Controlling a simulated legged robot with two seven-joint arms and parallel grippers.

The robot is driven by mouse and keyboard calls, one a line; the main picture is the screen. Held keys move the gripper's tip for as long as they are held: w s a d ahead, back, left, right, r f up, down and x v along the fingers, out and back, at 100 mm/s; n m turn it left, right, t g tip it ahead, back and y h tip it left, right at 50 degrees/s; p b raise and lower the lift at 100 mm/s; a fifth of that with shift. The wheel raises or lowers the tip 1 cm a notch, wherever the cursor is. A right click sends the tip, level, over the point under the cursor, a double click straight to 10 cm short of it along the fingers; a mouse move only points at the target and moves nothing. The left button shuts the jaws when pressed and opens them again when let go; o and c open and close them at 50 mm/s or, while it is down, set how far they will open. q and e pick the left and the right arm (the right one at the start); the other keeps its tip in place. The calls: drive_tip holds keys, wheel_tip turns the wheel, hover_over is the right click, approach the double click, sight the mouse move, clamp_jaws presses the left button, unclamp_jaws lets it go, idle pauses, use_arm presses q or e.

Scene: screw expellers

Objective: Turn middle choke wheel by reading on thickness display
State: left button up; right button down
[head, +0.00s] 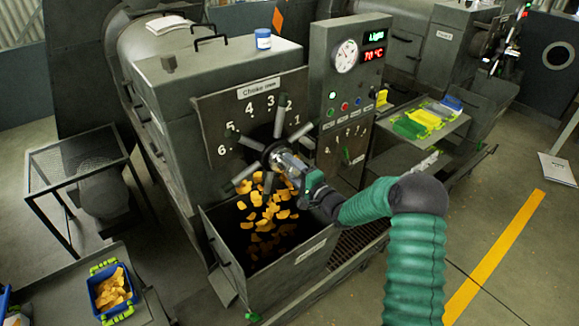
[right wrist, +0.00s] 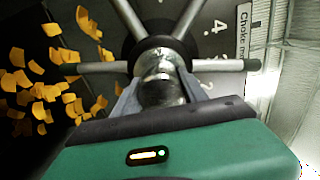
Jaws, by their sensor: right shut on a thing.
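The middle choke wheel (head: 280,121) has several grey spokes and stands on the dark dial plate (head: 223,104) marked "Choke" with numbers 1 to 6. Its hub (right wrist: 158,62) shows large in the right wrist view, with spokes spreading around it. My right gripper (head: 279,158) is shut on the hub, with a finger on each side of it. The thickness display (head: 375,36) on the control panel shows green text that looks like "Light". My left gripper is not in view.
Yellow-orange flakes (head: 262,208) fall into an open bin (head: 318,240) below the wheel. The control panel (head: 326,82) with gauge and buttons stands close on the right. A blue crate of flakes (head: 100,292) sits at the lower left. Open floor lies at the right.

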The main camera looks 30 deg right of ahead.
drive_tip(key=shift+s+f, duration=0.1)
drive_tip(key=shift+f, duration=0.25)
drive_tip(key=c, duration=0.8)
unclamp_jaws()
drive_tip(key=shift+d, duration=0.1)
drive_tip(key=shift+o, duration=0.9)
drive_tip(key=shift+d+r, duration=0.1)
drive_tip(key=shift+d, duration=0.05)
drive_tip(key=s+b, duration=0.1)
drive_tip(key=s, duration=0.1)
drive_tip(key=s+b, duration=0.1)
drive_tip(key=s, duration=0.2)
drive_tip(key=shift+s+d+f, duration=0.2)
drive_tip(key=shift+s, duration=0.1)
drive_tip(key=s+d+b, duration=0.1)
drive_tip(key=s+b, duration=0.1)
drive_tip(key=s, duration=0.9)
drive_tip(key=shift+s+r, duration=0.1)
